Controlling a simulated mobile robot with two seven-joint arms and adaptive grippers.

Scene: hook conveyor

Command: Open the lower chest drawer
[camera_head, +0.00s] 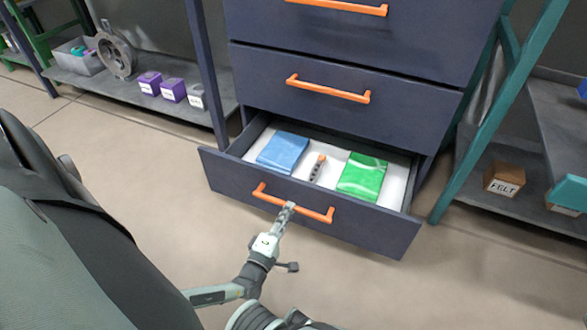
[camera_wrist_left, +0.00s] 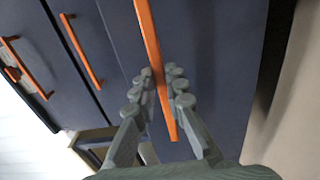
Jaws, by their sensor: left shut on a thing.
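The lower chest drawer (camera_head: 300,200) is a dark navy drawer, pulled out from the chest in the head view. Its white-lined inside shows a blue packet (camera_head: 283,152), a green packet (camera_head: 362,176) and a small grey item with an orange end (camera_head: 318,168). In the left wrist view, the fingers (camera_wrist_left: 162,97) stand on both sides of the orange handle (camera_wrist_left: 149,45). My right gripper is not in view.
Closed drawers with orange handles (camera_head: 328,88) are above. Shelves flank the chest. The left one holds purple boxes (camera_head: 172,90) and a grey bin (camera_head: 80,60); the right one holds a brown box labelled FELT (camera_head: 504,179). Bare floor lies before the drawer.

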